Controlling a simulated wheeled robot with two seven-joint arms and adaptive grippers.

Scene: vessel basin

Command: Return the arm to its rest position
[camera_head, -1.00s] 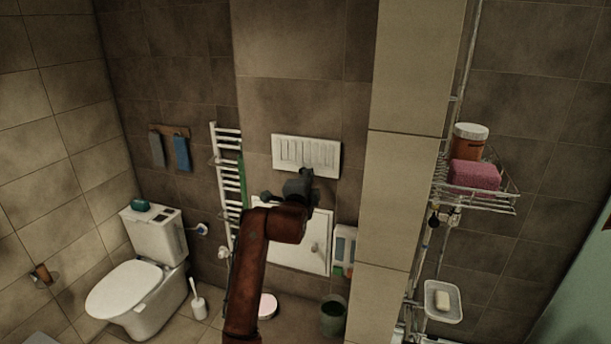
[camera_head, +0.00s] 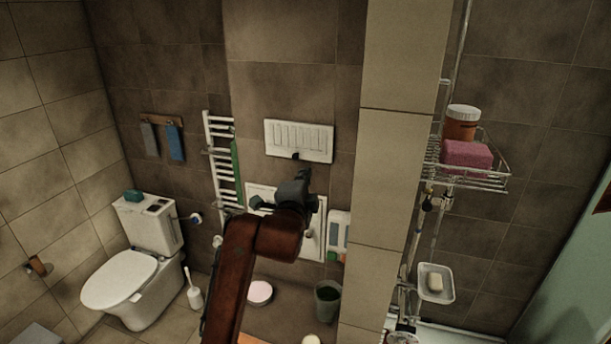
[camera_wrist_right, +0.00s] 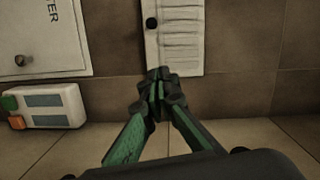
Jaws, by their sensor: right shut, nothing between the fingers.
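My right gripper (camera_head: 304,176) is dark grey and sits at the end of my reddish-brown right arm (camera_head: 240,265) in the head view. In the right wrist view my right gripper (camera_wrist_right: 158,76) has its green-and-black fingers closed together with nothing between them. Its fingertips overlap the lower edge of a white louvred panel (camera_wrist_right: 184,40) on the wall; I cannot tell whether they touch it. The same louvred panel (camera_head: 300,142) is just above the gripper in the head view. My left gripper is not in view.
A white wall cabinet door (camera_head: 314,240) is partly hidden behind my arm. A tiled pillar (camera_head: 395,150) stands to the right, with a wire shelf (camera_head: 490,183) beyond it. A towel radiator (camera_head: 222,165), toilet (camera_head: 130,288) and bin (camera_head: 327,300) are nearby.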

